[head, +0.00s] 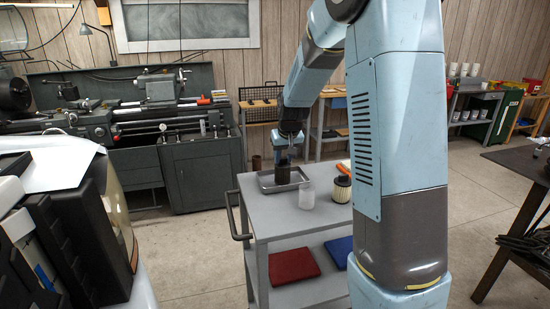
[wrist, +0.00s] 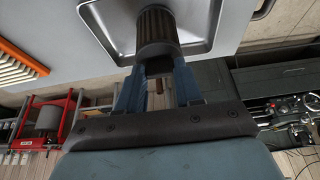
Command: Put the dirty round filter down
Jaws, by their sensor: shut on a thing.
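The dirty round filter is a dark, ribbed cylinder, seen in the wrist view (wrist: 157,28) and in the head view (head: 282,175). My gripper (wrist: 158,84) is shut on its near end. In the head view my gripper (head: 283,158) points down and the filter hangs roughly upright below it, over the shallow metal tray (head: 265,187) on the grey cart. The tray also shows in the wrist view (wrist: 205,40), around the filter's far end. I cannot tell whether the filter touches the tray floor.
The grey cart top (head: 275,222) holds a translucent cup (head: 306,196) right of the tray and a pale ribbed round filter (head: 342,187) further right. A small dark cylinder (head: 256,163) shows by the tray's back left. Red (head: 293,266) and blue (head: 339,250) items lie on the lower shelf.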

